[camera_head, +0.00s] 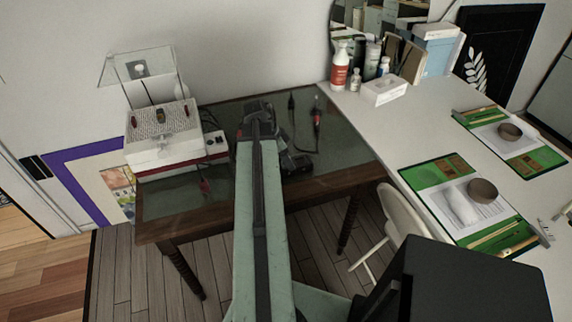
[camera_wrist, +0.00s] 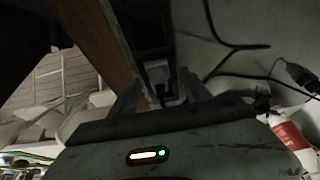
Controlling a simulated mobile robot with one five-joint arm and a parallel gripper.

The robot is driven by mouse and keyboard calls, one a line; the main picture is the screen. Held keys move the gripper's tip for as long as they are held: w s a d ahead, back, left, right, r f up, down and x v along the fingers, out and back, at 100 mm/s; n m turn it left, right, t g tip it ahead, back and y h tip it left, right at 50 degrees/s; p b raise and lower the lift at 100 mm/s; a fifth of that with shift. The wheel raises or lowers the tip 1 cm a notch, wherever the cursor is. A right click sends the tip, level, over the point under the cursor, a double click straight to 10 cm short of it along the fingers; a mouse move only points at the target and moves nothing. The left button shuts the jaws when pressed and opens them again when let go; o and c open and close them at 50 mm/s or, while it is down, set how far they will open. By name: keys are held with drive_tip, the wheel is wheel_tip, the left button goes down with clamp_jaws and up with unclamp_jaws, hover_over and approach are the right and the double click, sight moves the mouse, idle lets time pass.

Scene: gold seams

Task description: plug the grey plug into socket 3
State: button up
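My gripper (camera_head: 257,112) is at the far end of my green arm, low over the dark green table (camera_head: 228,117). In the wrist view its two fingers (camera_wrist: 160,85) stand apart, with a small light grey piece (camera_wrist: 157,72) between them. This piece may be the grey plug, but its outline is dim. I cannot tell whether the fingers touch it. A dark block (camera_wrist: 150,28) lies just beyond the fingertips; it may be the socket strip. My arm hides much of this spot in the head view, and no socket numbers are readable.
A white device (camera_head: 165,140) with a clear panel stands on the table's left. Dark cables and a red-and-black tool (camera_head: 316,118) lie right of my gripper. A white table (camera_head: 385,125) with bottles, a tissue box (camera_head: 385,91) and green mats adjoins on the right. A white chair (camera_head: 402,217) stands in front.

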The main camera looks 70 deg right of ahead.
clamp_jaws()
wheel_tip(320, 180, up, 10)
drive_tip(key=p, duration=1)
wheel_tip(320, 180, down, 3)
drive_tip(key=b, duration=0.3)
drive_tip(key=shift+f, duration=0.2)
drive_tip(key=shift+r, duration=0.15)
